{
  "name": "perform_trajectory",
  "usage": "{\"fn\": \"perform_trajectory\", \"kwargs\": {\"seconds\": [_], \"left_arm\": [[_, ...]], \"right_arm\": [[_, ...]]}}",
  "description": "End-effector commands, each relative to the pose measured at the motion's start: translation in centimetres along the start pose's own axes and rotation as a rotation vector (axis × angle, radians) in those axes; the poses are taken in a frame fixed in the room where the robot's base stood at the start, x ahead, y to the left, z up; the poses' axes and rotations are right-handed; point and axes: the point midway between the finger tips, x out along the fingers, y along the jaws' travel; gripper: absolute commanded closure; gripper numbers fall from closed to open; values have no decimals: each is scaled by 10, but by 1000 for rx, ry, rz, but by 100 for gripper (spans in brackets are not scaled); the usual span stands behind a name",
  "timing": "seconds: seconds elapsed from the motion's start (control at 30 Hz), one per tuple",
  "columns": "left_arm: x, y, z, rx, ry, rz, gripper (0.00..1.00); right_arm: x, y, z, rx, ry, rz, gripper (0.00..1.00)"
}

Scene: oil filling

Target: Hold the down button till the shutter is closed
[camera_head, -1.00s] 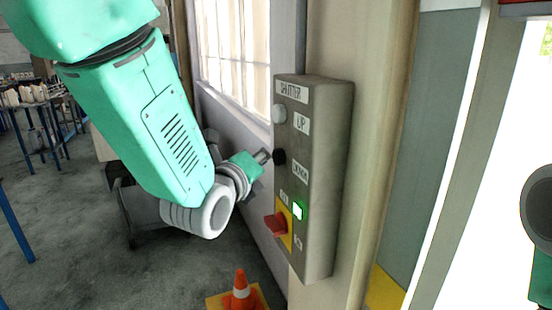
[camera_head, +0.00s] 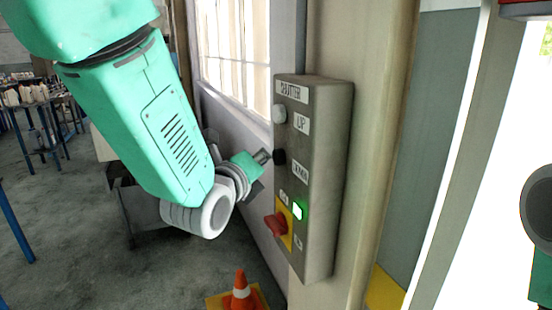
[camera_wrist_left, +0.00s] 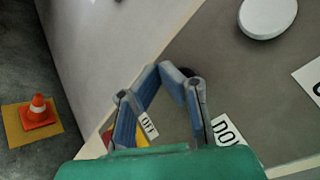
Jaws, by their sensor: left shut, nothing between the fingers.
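The grey shutter control box (camera_head: 325,180) is mounted on the wall in the middle of the head view. Its black down button (camera_head: 279,157) sits below the pale up button (camera_head: 279,113). My left gripper (camera_head: 266,156) is shut and empty, its tips at the down button; I cannot tell whether they press it. In the left wrist view, the shut fingertips (camera_wrist_left: 166,68) partly hide the dark button, and the pale up button (camera_wrist_left: 267,17) shows at the upper right. My right gripper is not in view. The shutter itself cannot be made out clearly.
A red switch (camera_head: 275,225) and a lit green light (camera_head: 298,211) sit lower on the box. An orange cone (camera_head: 240,291) stands on the floor below. A barred window (camera_head: 236,50) is behind the box, and a bright opening (camera_head: 480,190) lies to the right.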

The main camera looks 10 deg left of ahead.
Motion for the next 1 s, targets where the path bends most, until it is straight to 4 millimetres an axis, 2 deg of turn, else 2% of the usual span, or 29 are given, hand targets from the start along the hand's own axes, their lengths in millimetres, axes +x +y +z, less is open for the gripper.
{"fn": "perform_trajectory", "kwargs": {"seconds": [0.33, 0.63, 1.0], "left_arm": [[-1, 0, 0, 0, 0, 0, 100], [-12, -1, 0, 2, -1, 0, 100], [-15, 1, 2, 1, -1, 0, 100]], "right_arm": [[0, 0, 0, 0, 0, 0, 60], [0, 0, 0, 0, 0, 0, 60], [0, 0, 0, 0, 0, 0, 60]]}}
